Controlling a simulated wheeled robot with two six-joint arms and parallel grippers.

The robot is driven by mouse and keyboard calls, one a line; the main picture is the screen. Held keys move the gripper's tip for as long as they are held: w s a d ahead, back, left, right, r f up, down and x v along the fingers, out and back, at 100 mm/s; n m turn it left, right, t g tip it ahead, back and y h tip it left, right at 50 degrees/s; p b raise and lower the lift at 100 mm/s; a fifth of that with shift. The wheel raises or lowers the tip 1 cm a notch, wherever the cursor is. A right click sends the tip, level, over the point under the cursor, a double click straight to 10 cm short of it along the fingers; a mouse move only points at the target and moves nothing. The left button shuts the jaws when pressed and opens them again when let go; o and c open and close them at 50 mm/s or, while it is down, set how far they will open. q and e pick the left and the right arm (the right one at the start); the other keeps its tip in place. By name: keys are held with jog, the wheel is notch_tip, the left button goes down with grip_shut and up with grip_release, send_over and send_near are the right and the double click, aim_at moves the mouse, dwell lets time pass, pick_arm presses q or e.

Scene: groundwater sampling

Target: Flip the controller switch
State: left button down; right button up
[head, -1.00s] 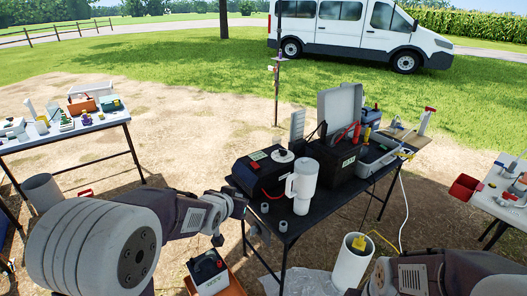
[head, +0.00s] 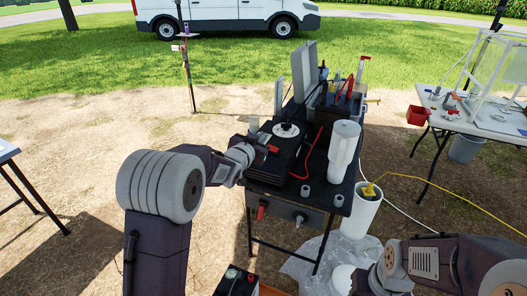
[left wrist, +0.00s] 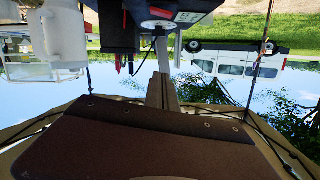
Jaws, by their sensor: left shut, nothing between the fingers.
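My left gripper (head: 254,143) is shut and empty, close beside the controller's left side; contact cannot be made out. In the left wrist view, which is upside down, the gripper's grey fingers (left wrist: 161,88) point up toward the controller (left wrist: 176,8). My right arm enters at bottom right, its gripper out of view.
A white jug (head: 343,150) and small grey cups stand right of the controller. A toolbox (head: 338,112) and an open case sit behind. A white bucket (head: 360,212) with a yellow hose stands by the table. Another table (head: 470,122) is at right.

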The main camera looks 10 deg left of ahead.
pick_arm(q)
notch_tip(320, 180, down, 2)
jog(key=b, duration=0.1)
send_over(272, 149)
jog(key=s, duration=0.2)
notch_tip(272, 149, down, 4)
jog(key=shift+w+a+f, duration=0.1)
jog(key=shift+w+a, duration=0.05)
jog(key=f, duration=0.1)
jog(key=f+b, duration=0.1)
jog(key=shift+w+a+f, duration=0.1)
jog(key=shift+a+f, duration=0.2)
jog(key=shift+f, duration=0.1)
jog(key=shift+a+f, duration=0.15)
jog(key=shift+f, duration=0.4)
pick_arm(e)
jog(key=f, duration=0.3)
jog(key=shift+w+d, duration=0.1)
jog(key=shift+d, duration=0.15)
jog(key=shift+r, duration=0.1)
